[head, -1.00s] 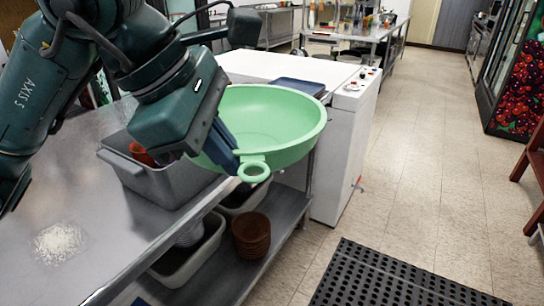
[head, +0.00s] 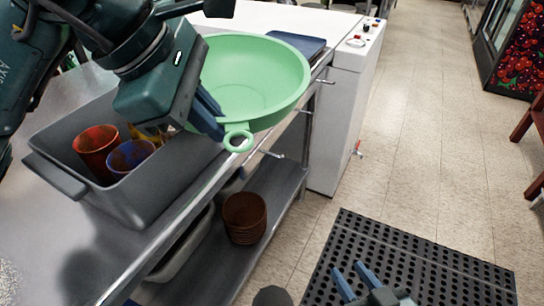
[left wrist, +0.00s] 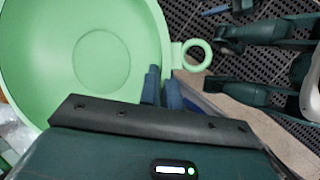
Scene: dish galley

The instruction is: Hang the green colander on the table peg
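The green colander (head: 255,92) has a ring handle (head: 238,150) and is held open side up beyond the table edge. My left gripper (head: 217,124) is shut on its rim beside the ring. In the left wrist view the blue fingers (left wrist: 162,88) meet the colander wall (left wrist: 95,60) near the ring (left wrist: 207,56). Thin metal pegs stick out from the table's edge. One peg (head: 272,154) is just right of and below the ring, which hangs apart from it in the picture. My right gripper (head: 350,268) is open and empty, low over the floor mat.
A grey bin (head: 125,200) with red and blue cups stands on the steel table (head: 25,225). Stacked brown bowls (head: 245,218) sit on the lower shelf. A white machine (head: 340,125) stands behind the colander. A black mat (head: 410,255) covers the floor at right; the aisle is clear.

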